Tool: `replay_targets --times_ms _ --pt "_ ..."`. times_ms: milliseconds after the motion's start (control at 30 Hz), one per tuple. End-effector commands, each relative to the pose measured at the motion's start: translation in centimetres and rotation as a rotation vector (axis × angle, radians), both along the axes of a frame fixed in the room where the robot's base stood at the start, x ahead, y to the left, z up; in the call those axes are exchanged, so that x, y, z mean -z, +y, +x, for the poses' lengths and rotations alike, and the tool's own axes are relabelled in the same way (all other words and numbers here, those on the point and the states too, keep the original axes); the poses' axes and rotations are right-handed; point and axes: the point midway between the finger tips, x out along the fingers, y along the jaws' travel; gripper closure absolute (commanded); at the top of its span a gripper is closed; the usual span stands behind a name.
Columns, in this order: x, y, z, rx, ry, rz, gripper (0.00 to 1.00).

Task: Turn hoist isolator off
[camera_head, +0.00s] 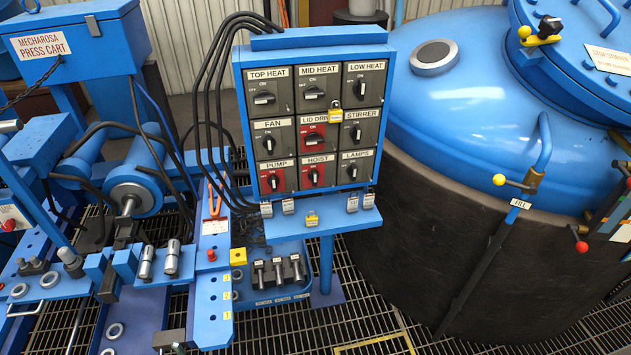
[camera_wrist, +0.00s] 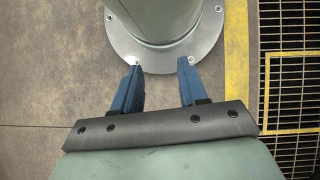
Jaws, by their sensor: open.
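The hoist isolator (camera_head: 315,174) is the middle switch of the bottom row on the blue switch panel (camera_head: 314,40). It has a red plate, a "HOIST" label above it and a dark knob with a light mark. The knob stands about upright; its exact setting is too small to read. My gripper (camera_wrist: 158,74) shows only in the wrist view. Its two blue fingers are apart with nothing between them, over the floor and away from the panel.
The pump switch (camera_head: 273,179) and lamps switch (camera_head: 355,171) flank the hoist switch. Cables run down the panel's left; a blue furnace vessel (camera_head: 470,110) stands right.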

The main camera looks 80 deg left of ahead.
Motion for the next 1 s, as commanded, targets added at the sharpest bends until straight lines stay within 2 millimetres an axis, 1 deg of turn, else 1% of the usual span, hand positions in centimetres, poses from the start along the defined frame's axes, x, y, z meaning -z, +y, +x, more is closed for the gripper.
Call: replay_targets --times_ms 33,267,567,767,1000 --pt "-0.1 0.7 0.3 -0.035 -0.006 0.001 0.57" --pt "-1.0 4.2 1.9 -0.176 -0.045 0.009 0.57" --pt "-2.4 9.8 3.9 -0.359 -0.109 0.031 0.57" --pt "-3.5 14.3 4.9 -0.480 -0.156 0.055 0.57" --pt "-5.1 20.4 5.2 -0.625 -0.213 0.092 0.57"
